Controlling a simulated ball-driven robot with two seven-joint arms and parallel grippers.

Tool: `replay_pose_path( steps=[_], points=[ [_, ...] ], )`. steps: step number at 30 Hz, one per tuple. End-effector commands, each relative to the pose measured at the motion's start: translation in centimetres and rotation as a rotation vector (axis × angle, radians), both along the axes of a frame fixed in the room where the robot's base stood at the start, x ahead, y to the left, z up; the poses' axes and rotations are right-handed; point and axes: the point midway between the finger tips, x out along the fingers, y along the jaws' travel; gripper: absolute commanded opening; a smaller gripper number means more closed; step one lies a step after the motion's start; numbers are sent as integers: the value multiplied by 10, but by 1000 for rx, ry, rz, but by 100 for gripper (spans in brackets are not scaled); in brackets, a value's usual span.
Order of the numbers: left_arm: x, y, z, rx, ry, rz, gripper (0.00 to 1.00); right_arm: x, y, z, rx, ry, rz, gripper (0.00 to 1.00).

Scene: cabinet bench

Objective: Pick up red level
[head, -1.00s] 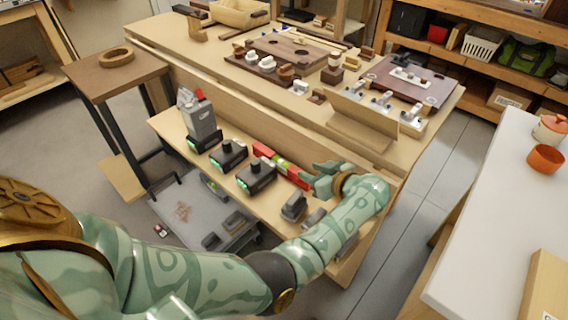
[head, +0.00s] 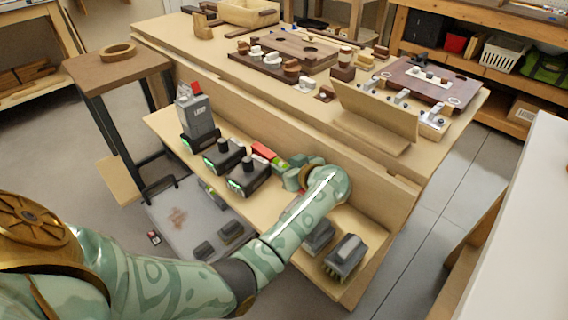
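The red level (head: 262,151) lies on the lower shelf of the bench, against the upright board behind it. Its left end and a yellow-green vial part show in the head view; its right part is hidden behind my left gripper. My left gripper (head: 292,177) is at the level's right part, with the wrist just to the right. The fingertips are mostly hidden by the hand, so I cannot tell whether they are open or closed on the level. My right gripper is not in view.
Black tool batteries or chargers (head: 243,182) stand left of the level, with a grey boxy tool (head: 195,115) farther left. Grey brush-like blocks (head: 345,257) sit at the shelf's right front. A wooden worktop with boards and small parts rises behind.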

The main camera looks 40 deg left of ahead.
Motion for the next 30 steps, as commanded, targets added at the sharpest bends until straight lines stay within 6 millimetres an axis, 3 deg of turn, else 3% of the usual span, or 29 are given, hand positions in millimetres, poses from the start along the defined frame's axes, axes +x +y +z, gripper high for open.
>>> replay_pose_path(
  steps=[2, 6, 16, 20, 26, 30],
  points=[
    [0, 0, 2, 0, -2, 0, 38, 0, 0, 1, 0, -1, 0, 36],
    [0, 0, 3, 1, -3, -1, 0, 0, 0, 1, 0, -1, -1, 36],
    [1, -1, 4, 2, -3, -1, 0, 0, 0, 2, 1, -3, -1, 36],
    [1, -1, 14, 3, -6, -1, 0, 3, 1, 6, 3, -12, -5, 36],
    [1, -1, 50, 2, -12, -1, 0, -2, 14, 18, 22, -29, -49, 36],
    [1, -1, 90, 1, -15, -1, 0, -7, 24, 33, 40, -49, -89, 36]
  ],
)
